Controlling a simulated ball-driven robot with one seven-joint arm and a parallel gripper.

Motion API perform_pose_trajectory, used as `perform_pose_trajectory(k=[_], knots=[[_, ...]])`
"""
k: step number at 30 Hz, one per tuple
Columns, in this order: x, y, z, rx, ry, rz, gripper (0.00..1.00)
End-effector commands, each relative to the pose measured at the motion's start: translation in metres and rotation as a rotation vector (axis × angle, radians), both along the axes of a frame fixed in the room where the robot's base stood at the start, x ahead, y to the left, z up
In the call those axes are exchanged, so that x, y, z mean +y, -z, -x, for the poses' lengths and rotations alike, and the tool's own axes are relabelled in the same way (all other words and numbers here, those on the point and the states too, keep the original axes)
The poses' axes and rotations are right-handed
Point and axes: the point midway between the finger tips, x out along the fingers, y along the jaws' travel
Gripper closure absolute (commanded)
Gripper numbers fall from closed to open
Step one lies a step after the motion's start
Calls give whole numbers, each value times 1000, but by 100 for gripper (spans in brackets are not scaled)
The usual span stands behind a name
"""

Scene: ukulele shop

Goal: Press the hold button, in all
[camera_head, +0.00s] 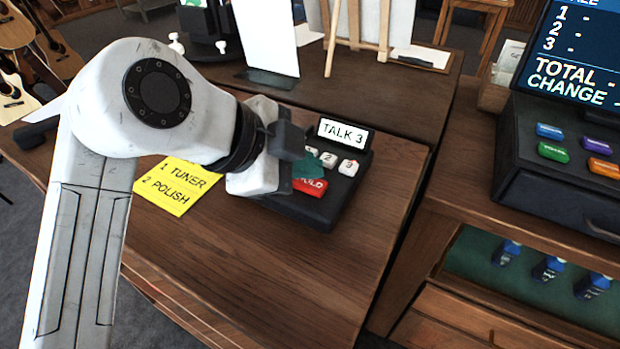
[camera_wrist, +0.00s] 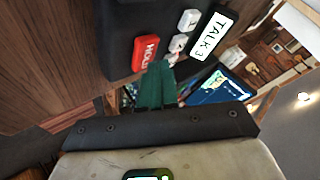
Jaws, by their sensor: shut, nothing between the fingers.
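A black desk unit (camera_head: 322,212) stands on the wooden counter. Its lit display (camera_head: 343,133) reads "TALK 3". The red HOLD button (camera_head: 313,189) sits at its front, partly hidden behind my gripper; it also shows in the wrist view (camera_wrist: 146,50). White number buttons (camera_head: 348,167) sit in a row behind it. My gripper (camera_head: 307,168) is shut and empty, its green fingertips over the unit close to the red button. In the wrist view the fingertips (camera_wrist: 158,68) overlap the button's edge. I cannot tell whether they touch it.
A yellow note (camera_head: 178,187) reading "1 TUNER 2 POLISH" lies left of the unit. A cash register (camera_head: 560,130) with coloured keys stands at right on another counter. White boards and a wooden easel (camera_head: 384,30) stand behind. The counter in front of the unit is clear.

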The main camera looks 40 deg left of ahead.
Motion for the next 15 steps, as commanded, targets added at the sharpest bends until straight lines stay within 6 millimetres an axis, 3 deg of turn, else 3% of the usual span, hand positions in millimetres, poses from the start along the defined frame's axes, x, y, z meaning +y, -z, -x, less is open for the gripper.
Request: perform_pose_trajectory(k=[15], knots=[[0,5,0,-1,-1,0,100]])
